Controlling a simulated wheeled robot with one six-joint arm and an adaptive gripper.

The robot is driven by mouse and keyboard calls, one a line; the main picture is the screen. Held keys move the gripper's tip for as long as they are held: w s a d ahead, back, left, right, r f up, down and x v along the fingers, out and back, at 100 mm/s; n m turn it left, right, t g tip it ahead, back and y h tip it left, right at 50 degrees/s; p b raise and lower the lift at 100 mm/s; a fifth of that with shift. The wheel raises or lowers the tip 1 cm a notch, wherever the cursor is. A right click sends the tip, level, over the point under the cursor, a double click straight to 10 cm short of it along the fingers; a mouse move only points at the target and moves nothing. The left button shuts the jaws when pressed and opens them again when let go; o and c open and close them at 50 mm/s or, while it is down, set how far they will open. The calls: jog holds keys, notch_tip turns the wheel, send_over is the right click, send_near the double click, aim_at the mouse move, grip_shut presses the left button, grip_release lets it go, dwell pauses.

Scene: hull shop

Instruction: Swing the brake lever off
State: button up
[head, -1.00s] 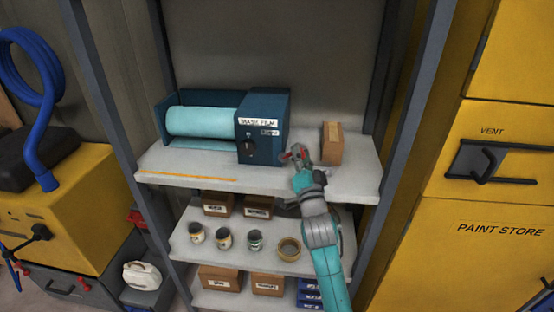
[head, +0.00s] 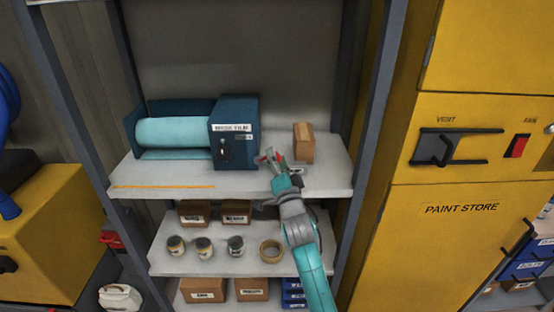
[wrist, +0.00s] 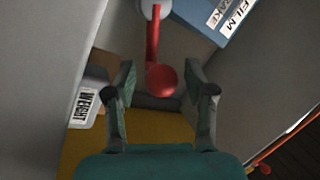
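The brake lever (wrist: 152,42) is a red arm with a round red knob (wrist: 161,79), fixed by a pale hub near the blue film dispenser. The dispenser (head: 236,150) stands on the upper shelf with a pale blue roll on its left and a "MASK FILM" label. My gripper (wrist: 162,68) is open at the dispenser's right side. In the wrist view the knob lies between its two fingers, with a gap on each side.
A cardboard box (head: 304,143), labelled "WEIGHT" in the wrist view, stands close to the right of my gripper. The shelf board (head: 190,180) is clear in front. Cans and a tape roll (head: 271,250) sit on the shelf below. A grey post and yellow cabinet (head: 450,260) stand right.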

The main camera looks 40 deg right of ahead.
jog(key=v, duration=1.2)
jog(key=shift+d, duration=0.1)
